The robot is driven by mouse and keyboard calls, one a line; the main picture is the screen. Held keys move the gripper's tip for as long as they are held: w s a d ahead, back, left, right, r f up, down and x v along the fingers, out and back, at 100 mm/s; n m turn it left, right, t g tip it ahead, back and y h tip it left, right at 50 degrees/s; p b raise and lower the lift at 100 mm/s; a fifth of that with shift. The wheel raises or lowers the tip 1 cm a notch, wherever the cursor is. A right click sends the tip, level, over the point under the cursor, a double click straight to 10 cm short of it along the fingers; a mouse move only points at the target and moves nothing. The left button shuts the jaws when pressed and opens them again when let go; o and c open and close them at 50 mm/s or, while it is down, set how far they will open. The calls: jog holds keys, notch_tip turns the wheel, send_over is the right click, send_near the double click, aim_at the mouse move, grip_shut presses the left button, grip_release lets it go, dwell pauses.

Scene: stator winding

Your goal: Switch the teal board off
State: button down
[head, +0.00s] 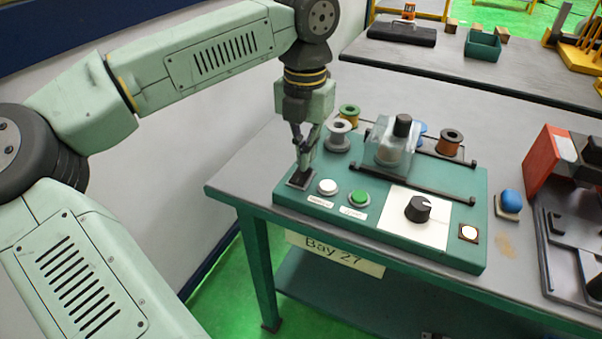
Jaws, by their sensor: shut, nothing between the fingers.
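The teal board (400,242) lies on the grey table, with a dark plate (298,180) that looks like a switch at its left end. My gripper (303,168) is shut and empty, pointing down at this plate. The fingers hide part of the plate, and I cannot tell whether they touch it or which way any switch is set.
Behind the buttons stand a grey spool (339,135), a clear-covered device with a black top (401,126), and a copper-coloured spool (450,143). A black rail (430,187) crosses the board. A blue ball-shaped knob (511,201) and a red-and-black machine (548,165) stand right.

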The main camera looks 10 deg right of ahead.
jog(key=shift+f+b, duration=0.7)
jog(key=shift+f, duration=0.25)
jog(key=shift+r, duration=0.2)
jog(key=shift+r+p, duration=2.5)
jog(key=shift+r, duration=0.9)
